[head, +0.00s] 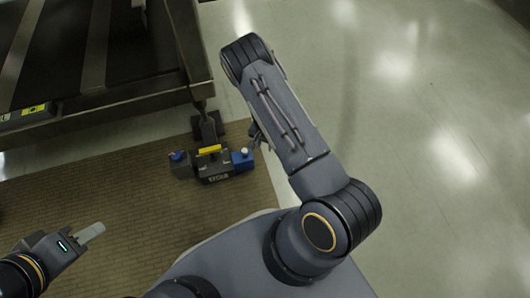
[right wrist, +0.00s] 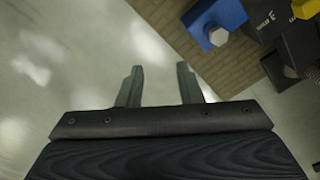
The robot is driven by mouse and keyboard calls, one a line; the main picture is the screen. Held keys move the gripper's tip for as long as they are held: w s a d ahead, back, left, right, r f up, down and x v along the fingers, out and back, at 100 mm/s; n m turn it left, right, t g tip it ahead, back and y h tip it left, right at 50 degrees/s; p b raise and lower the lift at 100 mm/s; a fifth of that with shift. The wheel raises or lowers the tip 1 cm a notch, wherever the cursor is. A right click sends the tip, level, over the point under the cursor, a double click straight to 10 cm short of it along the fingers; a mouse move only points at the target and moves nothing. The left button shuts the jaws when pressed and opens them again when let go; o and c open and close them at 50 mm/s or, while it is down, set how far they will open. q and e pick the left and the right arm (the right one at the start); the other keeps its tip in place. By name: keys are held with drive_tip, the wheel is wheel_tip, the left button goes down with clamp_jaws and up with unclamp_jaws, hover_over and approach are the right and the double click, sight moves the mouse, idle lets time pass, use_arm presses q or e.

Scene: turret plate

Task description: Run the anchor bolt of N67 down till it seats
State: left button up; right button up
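A dark anchor unit (head: 214,165) stands on the brown mat by the frame's corner post. Its front plate (head: 217,178) has lettering too small to read surely. It has a blue block on the left (head: 180,168) and one on the right (head: 243,160). A pale hex bolt head (right wrist: 218,37) tops the blue block (right wrist: 213,16) in the right wrist view. My right gripper (right wrist: 160,77) is open and empty, apart from that bolt; in the head view the arm mostly hides it. My left gripper (head: 92,233) is at lower left, away from the unit; its finger gap is unclear.
A dark metal frame (head: 120,105) fills the upper left, its corner post close behind the unit. A yellow part (head: 210,150) sits on the unit's top. The brown mat (head: 130,215) is bare in front, and the glossy floor (head: 420,130) is clear at right.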

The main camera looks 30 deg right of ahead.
drive_tip(key=s+a+r+n+t+y, duration=0.2)
drive_tip(key=a+r+y, duration=0.1)
drive_tip(key=r, duration=1.3)
drive_tip(key=s+a+r+n+t+y, duration=0.1)
drive_tip(key=a+r+y, duration=0.1)
drive_tip(key=r, duration=1.4)
drive_tip(key=s+a+r+n+t, duration=0.1)
drive_tip(key=s+r+n, duration=0.1)
drive_tip(key=s+r, duration=0.3)
drive_tip(key=s+a+r+n+t+h, duration=0.1)
drive_tip(key=s+r+n, duration=0.1)
drive_tip(key=s, duration=0.6)
drive_tip(key=s+r+n+t, duration=0.1)
drive_tip(key=s+r+n, duration=0.1)
drive_tip(key=s+r, duration=0.3)
wheel_tip(320, 180, up, 33)
drive_tip(key=s+p, duration=0.1)
drive_tip(key=p, duration=3.3)
drive_tip(key=shift+s+a, duration=0.15)
drive_tip(key=shift+f, duration=0.1)
